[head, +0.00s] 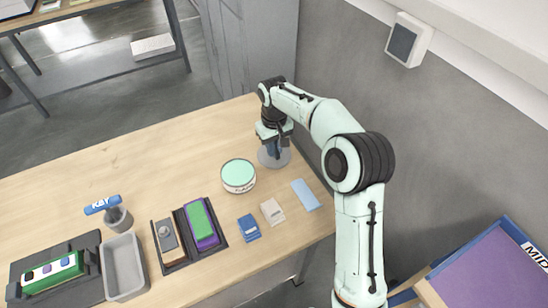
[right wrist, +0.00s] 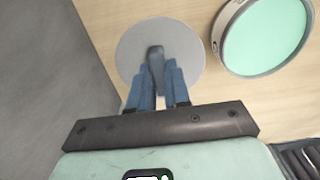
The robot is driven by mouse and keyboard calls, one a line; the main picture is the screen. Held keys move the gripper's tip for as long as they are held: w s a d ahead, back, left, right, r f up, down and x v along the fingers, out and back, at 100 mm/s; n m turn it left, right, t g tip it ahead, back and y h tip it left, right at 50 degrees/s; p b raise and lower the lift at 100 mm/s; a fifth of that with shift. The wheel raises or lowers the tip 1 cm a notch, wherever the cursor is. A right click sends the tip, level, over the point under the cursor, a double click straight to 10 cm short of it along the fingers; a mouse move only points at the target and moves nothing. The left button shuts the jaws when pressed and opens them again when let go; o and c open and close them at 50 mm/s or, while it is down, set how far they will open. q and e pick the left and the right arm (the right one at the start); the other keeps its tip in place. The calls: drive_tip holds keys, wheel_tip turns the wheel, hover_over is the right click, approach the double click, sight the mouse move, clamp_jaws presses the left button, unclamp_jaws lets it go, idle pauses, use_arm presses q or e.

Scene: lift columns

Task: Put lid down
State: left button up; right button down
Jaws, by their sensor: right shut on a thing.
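The lid (head: 274,158) is a light grey disc near the table's back right edge, close to the wall. In the right wrist view the lid (right wrist: 132,52) shows as a round grey plate with a dark grey knob in its middle. My right gripper (head: 273,148) is above it, its blue fingers (right wrist: 158,82) shut on the knob. The lid looks level and at or very near the table top; I cannot tell whether it touches. A round white tin (head: 239,186) with a mint-green top face stands apart to its left, also in the right wrist view (right wrist: 232,30). My left gripper is not in view.
Blue, beige and light blue packets (head: 273,211) lie in front of the tin. A dark tray (head: 172,262) holds a grey block and a green-purple block. A grey bin (head: 123,266), a cup (head: 118,218) and a dark board (head: 85,292) stand left. Bare table lies left of the tin.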

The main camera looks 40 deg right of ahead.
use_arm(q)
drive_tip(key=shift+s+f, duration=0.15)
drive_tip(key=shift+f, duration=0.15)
use_arm(e)
drive_tip(key=shift+f, duration=2.2)
drive_tip(key=shift+f+b, duration=0.2)
drive_tip(key=shift+b, duration=0.1)
drive_tip(key=c, duration=1.1)
unclamp_jaws()
drive_tip(key=shift+r, duration=0.1)
wheel_tip(320, 180, up, 12)
drive_tip(key=shift+r+p, duration=0.15)
drive_tip(key=shift+p, duration=0.85)
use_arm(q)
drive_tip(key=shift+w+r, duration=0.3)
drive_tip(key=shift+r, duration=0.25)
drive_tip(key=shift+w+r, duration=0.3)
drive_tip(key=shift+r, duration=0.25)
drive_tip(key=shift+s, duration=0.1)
